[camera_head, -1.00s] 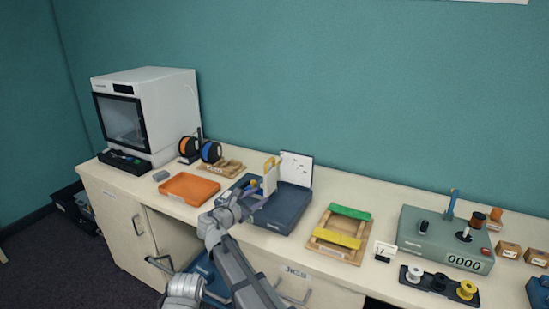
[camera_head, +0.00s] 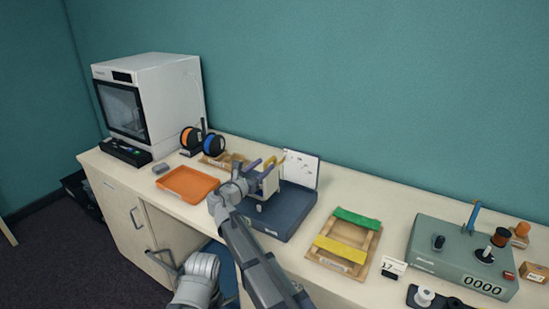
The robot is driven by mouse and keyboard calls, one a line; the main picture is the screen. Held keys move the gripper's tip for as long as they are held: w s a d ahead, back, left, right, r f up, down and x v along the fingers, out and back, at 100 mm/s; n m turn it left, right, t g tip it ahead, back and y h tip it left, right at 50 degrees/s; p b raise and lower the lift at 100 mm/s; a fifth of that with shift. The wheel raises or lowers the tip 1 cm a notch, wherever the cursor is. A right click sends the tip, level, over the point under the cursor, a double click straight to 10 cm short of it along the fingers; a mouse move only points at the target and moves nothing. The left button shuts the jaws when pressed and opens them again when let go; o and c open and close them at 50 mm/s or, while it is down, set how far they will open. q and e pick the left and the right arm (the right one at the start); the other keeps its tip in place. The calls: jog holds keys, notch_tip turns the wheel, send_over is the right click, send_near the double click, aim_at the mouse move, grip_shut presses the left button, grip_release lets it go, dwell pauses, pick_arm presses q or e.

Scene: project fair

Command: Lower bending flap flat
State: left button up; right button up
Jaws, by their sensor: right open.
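A dark blue bending device (camera_head: 283,220) sits on the bench at the middle. A pale upright flap (camera_head: 271,180) stands on its left part, with a white marked panel (camera_head: 301,168) upright behind it. My right gripper (camera_head: 257,181) is at the left side of the flap, its jaws open. The small gap between the fingers and the flap is hard to make out, so I cannot tell whether they touch. My arm hides the device's front left corner.
An orange tray (camera_head: 187,184) lies left of the device, with a white printer (camera_head: 150,100) and filament spools (camera_head: 202,140) behind. A wooden frame (camera_head: 345,243) with green and yellow bars and a grey-green counter box (camera_head: 462,256) stand to the right.

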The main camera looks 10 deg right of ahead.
aim_at(273, 158)
jog(key=x, duration=0.7)
jog(key=shift+f, duration=0.1)
grip_shut()
dwell(1.3)
